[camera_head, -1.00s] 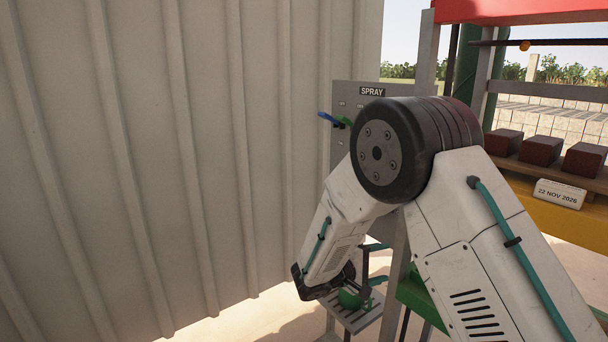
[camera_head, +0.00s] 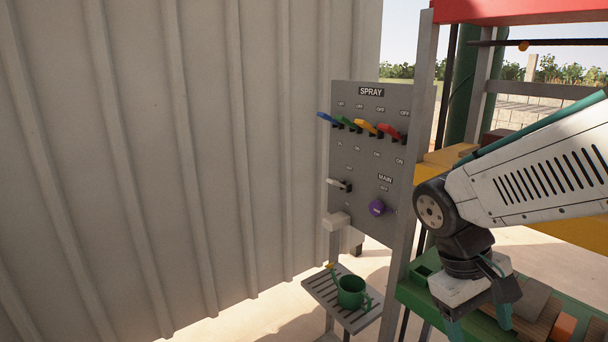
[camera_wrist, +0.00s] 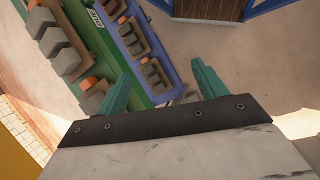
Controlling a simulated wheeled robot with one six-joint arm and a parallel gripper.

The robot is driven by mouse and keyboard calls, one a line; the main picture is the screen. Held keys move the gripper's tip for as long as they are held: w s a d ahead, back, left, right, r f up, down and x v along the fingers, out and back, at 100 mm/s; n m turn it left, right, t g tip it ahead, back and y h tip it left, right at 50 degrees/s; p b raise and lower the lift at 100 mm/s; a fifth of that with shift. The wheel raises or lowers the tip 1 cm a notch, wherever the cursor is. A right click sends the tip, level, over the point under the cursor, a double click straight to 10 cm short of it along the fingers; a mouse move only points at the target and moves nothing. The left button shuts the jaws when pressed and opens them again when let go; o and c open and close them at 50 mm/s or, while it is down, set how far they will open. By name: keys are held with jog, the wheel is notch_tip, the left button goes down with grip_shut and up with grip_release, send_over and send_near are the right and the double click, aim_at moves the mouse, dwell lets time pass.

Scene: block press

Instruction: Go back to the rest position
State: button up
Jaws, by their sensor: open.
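My gripper (camera_head: 478,325) is at the lower right of the head view, pointing down in front of the green bench. In the wrist view, the two teal fingers of my gripper (camera_wrist: 160,88) are spread apart with nothing between them. The grey SPRAY panel (camera_head: 350,160) carries blue, green, yellow and red levers, a pale MAIN lever (camera_head: 339,185) and a purple knob (camera_head: 377,208).
A green tray (camera_wrist: 72,20) and a blue tray (camera_wrist: 135,50) holding several blocks lie below my gripper. A yellow beam (camera_head: 575,235) and a red-topped frame (camera_head: 520,10) stand at right. A corrugated wall (camera_head: 150,150) fills the left. Open floor shows at the wrist view's right.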

jog(key=s+r+m+t+y, duration=0.3)
jog(key=s+r+t, duration=0.1)
jog(key=s, duration=0.4)
jog(key=shift+s+r+y, duration=0.3)
jog(key=shift+r+y, duration=0.1)
jog(key=shift+r, duration=0.45)
